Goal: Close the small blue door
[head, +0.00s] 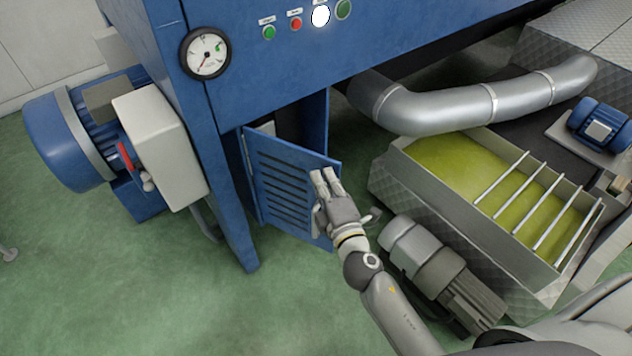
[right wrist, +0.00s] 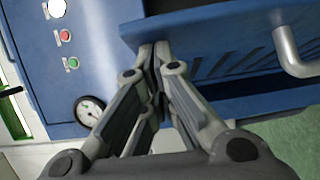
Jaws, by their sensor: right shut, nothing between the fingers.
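The small blue door (head: 275,180) with dark louvre slots stands ajar, swung out from the blue machine's front. Its opening (head: 300,122) is dark behind it. My right gripper (head: 324,176) is shut and empty, at the door's free edge near the top. I cannot tell whether the fingers touch it. In the right wrist view the shut fingertips (right wrist: 157,50) overlap the blue door (right wrist: 215,65), and a grey bar handle (right wrist: 288,50) shows on its face. My left gripper is not in view.
A blue motor with a grey box (head: 160,145) stands left of the door. A silver pipe (head: 480,100), a trough of green liquid (head: 455,165) and a grey motor (head: 440,268) are to the right. Green floor (head: 200,300) in front is clear.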

